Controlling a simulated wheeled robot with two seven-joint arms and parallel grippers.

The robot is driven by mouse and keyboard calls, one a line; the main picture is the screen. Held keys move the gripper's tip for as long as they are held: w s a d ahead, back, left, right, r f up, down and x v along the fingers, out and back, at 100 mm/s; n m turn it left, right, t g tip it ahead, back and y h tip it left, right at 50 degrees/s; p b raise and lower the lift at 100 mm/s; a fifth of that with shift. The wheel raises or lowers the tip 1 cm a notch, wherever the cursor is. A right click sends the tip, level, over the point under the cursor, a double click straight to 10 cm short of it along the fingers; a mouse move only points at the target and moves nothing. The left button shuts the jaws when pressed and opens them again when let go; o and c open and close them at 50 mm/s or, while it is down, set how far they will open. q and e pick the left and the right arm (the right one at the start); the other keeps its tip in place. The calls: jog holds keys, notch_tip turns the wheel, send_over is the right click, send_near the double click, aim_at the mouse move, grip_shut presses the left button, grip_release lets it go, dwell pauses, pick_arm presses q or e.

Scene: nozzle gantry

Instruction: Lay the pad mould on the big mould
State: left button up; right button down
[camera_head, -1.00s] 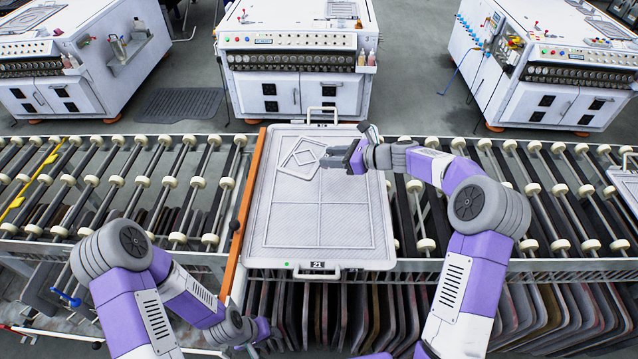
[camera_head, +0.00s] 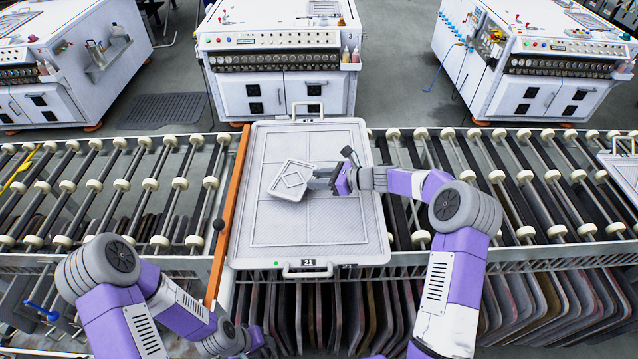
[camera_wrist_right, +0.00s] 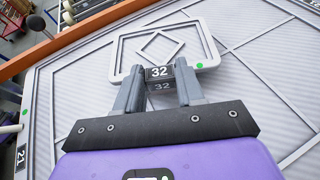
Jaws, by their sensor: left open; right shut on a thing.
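The pad mould (camera_head: 282,192) is a small white rounded-square tray with a raised diamond on its face; it also shows in the right wrist view (camera_wrist_right: 190,42). It is over the left-middle part of the big mould and turned at an angle to its edges. My right gripper (camera_head: 318,182) is shut on its edge, at the black label "32". I cannot tell whether it touches the big mould. The big mould (camera_head: 345,235) is a large white ribbed tray, label "21", with handles at its far and near edges. My left gripper (camera_head: 262,346) is low at the bottom, partly hidden.
The big mould lies on a roller conveyor (camera_head: 120,183) beside an orange rail (camera_head: 231,205) on its left. Another white tray (camera_head: 622,172) is at the right edge. White machines (camera_head: 280,70) stand behind. Dark plates (camera_head: 480,310) hang in front below. Most of the big mould's surface is clear.

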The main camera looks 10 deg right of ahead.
jog(key=shift+w+f, duration=0.1)
jog(key=shift+f, duration=0.85)
jog(key=c, duration=0.7)
grip_release()
jog(key=shift+d, duration=0.1)
jog(key=v, duration=1.2)
